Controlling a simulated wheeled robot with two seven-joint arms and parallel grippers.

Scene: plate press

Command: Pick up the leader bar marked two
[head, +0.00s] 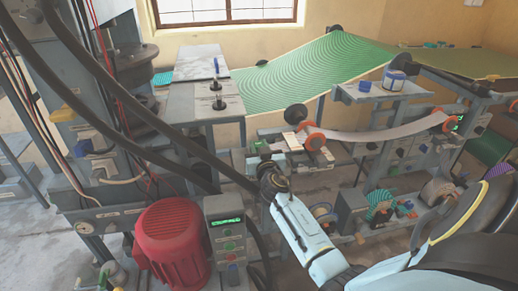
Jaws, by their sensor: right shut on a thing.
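My right gripper (267,167) reaches in from the lower right on a light blue arm. It is small and dark in the head view, just in front of the middle of the machine. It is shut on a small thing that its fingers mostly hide. A pale block (292,141) lies just beyond it, beside an orange-rimmed roller (314,139). I cannot make out a mark of two on any bar. My left gripper is not in view.
A white strip (385,133) hangs between orange-rimmed rollers at the right. A green patterned sheet (318,70) slopes behind. A red motor (173,243) and a control box (226,233) stand at lower left. Thick black hoses cross the left side. Shelves with small parts stand at right.

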